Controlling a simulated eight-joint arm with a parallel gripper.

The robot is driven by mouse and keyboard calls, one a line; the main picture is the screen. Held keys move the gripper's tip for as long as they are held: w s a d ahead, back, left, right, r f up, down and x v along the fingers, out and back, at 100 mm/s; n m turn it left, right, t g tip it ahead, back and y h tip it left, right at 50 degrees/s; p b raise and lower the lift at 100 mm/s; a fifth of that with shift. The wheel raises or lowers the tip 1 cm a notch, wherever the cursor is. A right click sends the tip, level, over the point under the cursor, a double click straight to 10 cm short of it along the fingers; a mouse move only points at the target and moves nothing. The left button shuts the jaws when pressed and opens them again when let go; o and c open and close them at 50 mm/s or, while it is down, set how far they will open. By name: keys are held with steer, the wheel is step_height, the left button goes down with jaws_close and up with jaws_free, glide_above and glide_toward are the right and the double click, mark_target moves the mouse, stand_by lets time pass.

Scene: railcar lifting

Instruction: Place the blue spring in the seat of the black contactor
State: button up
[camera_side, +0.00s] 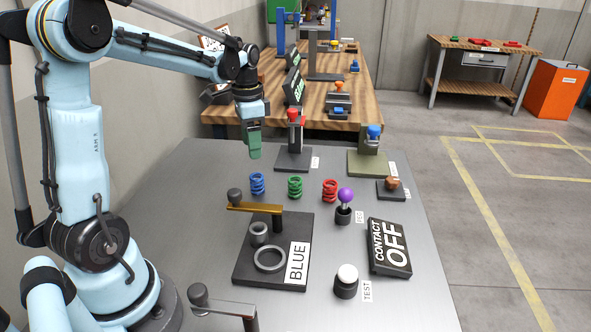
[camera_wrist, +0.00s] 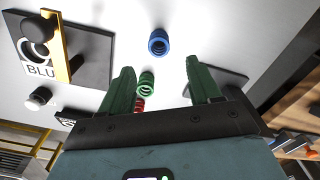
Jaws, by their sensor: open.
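The blue spring (camera_side: 257,184) stands upright on the grey table, first in a row with a green spring (camera_side: 295,187) and a red spring (camera_side: 330,190). The black contactor (camera_side: 299,228) is a dark plate labelled BLUE, nearer the side camera, with a small raised grey ring and a larger flat ring; a brass lever (camera_side: 256,207) with a dark knob spans its far side. My gripper (camera_side: 254,154) is open and empty, pointing down above the table, higher than the blue spring. In the wrist view the blue spring (camera_wrist: 158,42) lies just beyond the green fingertips (camera_wrist: 158,68).
Red-topped (camera_side: 293,140) and blue-topped (camera_side: 370,150) fixtures stand at the table's far side.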

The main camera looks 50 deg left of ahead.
steer(key=s+d+r+n+t, duration=0.1)
steer(key=s+d+t, duration=0.2)
steer(key=d, duration=0.6)
steer(key=s+d+r+n+t, duration=0.1)
steer(key=s+d+n+t, duration=0.1)
steer(key=d, duration=0.7)
steer(key=shift+s+t, duration=0.7)
steer(key=shift+t, duration=0.2)
steer(key=shift+o, duration=0.4)
steer(key=shift+s+d+n, duration=0.2)
steer(key=shift+d+n, duration=0.1)
